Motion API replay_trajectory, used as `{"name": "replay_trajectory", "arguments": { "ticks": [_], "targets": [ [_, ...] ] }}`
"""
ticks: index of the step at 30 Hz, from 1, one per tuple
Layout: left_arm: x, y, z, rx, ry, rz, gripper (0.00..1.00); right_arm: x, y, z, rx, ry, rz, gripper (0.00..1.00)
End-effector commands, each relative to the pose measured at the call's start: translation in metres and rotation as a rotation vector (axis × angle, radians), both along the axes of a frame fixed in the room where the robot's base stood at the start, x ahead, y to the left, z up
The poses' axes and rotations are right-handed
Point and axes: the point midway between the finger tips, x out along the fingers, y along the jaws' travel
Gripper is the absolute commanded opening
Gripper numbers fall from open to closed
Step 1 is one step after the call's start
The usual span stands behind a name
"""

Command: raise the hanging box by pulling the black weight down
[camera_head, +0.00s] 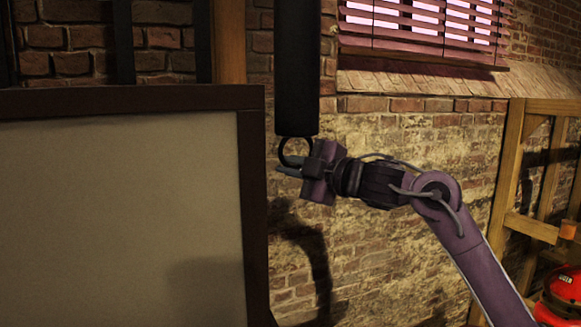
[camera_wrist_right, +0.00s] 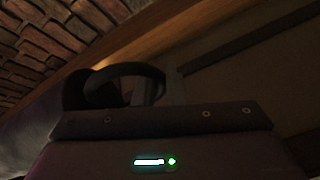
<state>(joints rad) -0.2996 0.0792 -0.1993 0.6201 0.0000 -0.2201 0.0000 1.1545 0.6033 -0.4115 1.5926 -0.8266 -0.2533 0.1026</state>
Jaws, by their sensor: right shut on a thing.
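The black weight (camera_head: 297,70) is a long dark cylinder hanging upright in the upper middle of the head view, with a ring (camera_head: 295,151) at its lower end. My right gripper (camera_head: 288,171) is at the ring and shut on it. In the right wrist view the dark ring (camera_wrist_right: 126,72) shows just beyond the gripper body, and its lower part is hidden. The hanging box cannot be made out for certain in either view. My left gripper is not in view.
A large pale panel with a dark frame (camera_head: 252,200) fills the left of the head view, close to the weight. A brick wall (camera_head: 400,130) with a blinded window (camera_head: 420,25) stands behind. A wooden frame (camera_head: 505,190) and a red object (camera_head: 562,295) are at right.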

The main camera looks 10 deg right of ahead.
Motion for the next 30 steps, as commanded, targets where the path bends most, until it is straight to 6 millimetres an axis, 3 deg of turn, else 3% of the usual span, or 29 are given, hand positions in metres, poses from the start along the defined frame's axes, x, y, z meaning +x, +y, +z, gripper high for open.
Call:
{"name": "replay_trajectory", "arguments": {
  "ticks": [8,21,30],
  "targets": [
    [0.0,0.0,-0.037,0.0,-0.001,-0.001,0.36,0.0,0.003,-0.06,-0.013,0.018,0.007,0.0],
    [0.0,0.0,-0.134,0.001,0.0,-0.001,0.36,0.0,0.002,-0.209,-0.012,0.019,0.006,0.0],
    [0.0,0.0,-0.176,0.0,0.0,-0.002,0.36,-0.001,0.001,-0.272,-0.004,0.001,0.003,0.0]
  ]
}}
